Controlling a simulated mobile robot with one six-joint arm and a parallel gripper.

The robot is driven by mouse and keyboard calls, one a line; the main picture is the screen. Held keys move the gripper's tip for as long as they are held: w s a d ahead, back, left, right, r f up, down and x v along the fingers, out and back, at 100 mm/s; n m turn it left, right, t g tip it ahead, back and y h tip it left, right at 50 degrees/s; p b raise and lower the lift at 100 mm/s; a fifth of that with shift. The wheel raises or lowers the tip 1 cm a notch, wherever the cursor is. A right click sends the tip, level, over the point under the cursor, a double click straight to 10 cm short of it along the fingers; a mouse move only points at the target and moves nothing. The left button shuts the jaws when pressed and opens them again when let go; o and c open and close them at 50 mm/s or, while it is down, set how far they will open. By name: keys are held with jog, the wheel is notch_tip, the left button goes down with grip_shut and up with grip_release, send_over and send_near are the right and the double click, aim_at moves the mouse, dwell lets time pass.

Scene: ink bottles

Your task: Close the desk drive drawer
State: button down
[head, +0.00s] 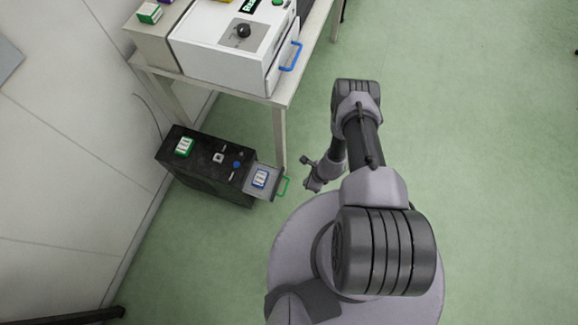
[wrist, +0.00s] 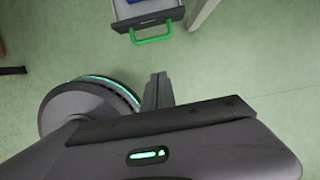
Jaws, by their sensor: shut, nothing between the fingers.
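A black drive box (head: 205,165) stands on the green floor beside a table leg. Its drawer (head: 264,180) sticks out at the right end, with a green loop handle (head: 284,187) on its front. A bottle with a blue and white label (head: 261,177) is in the drawer. In the wrist view the open drawer (wrist: 145,14) is at the top, with its green handle (wrist: 151,36) facing me. My gripper (wrist: 157,88) is shut and empty, a short way from the handle and not touching it. In the head view my gripper (head: 306,172) is right of the handle.
A table leg (head: 279,140) stands just behind the drawer. A white machine (head: 235,45) with a blue-handled drawer (head: 290,56) is on the table above. A green-labelled bottle (head: 184,147) sits on the black box. The floor to the right is clear.

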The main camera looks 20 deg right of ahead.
jog(key=w+a+f+b, duration=0.3)
jog(key=a+f+b, duration=0.2)
jog(key=f+b, duration=0.3)
jog(key=x, duration=0.2)
jog(key=shift+f+b, duration=0.35)
jog(key=shift+s, duration=0.1)
